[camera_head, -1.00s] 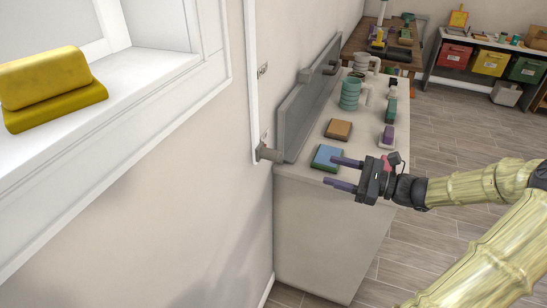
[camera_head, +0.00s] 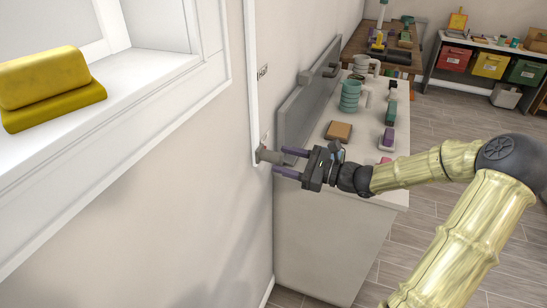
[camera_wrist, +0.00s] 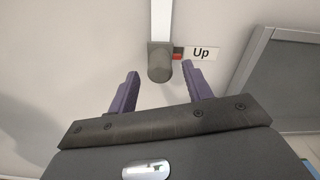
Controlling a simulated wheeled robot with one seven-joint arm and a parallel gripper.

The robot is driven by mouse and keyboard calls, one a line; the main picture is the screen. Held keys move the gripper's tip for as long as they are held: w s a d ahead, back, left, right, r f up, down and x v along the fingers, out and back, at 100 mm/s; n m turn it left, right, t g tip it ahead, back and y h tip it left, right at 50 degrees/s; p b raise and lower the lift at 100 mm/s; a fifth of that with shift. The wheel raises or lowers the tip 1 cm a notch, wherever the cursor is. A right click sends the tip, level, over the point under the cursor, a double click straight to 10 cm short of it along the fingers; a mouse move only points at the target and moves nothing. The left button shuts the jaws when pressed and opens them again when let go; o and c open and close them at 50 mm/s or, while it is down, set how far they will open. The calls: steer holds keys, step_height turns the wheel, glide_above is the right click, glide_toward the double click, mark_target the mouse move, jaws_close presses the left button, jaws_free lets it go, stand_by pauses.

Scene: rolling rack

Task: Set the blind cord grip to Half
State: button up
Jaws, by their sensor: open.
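The blind cord grip (camera_head: 264,155) is a short grey cylinder jutting from the wall at the low end of a white vertical rail (camera_head: 252,85). In the wrist view the grip (camera_wrist: 160,64) sits at the end of the rail (camera_wrist: 161,20), beside a label (camera_wrist: 203,53) reading "Up". A second label (camera_head: 262,71), too small to read surely, is higher beside the rail. My gripper (camera_head: 280,160) is open, its purple fingers pointing at the grip. In the wrist view the grip shows between and just beyond the fingertips (camera_wrist: 160,71); I cannot tell whether they touch it.
A white cabinet (camera_head: 325,235) with a grey back panel (camera_head: 306,98) stands right of the rail. On it are a brown block (camera_head: 339,131), teal stacked rings (camera_head: 350,95) and other items.

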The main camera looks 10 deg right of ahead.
mark_target(280, 159)
steer(key=x, duration=0.4)
jaws_close()
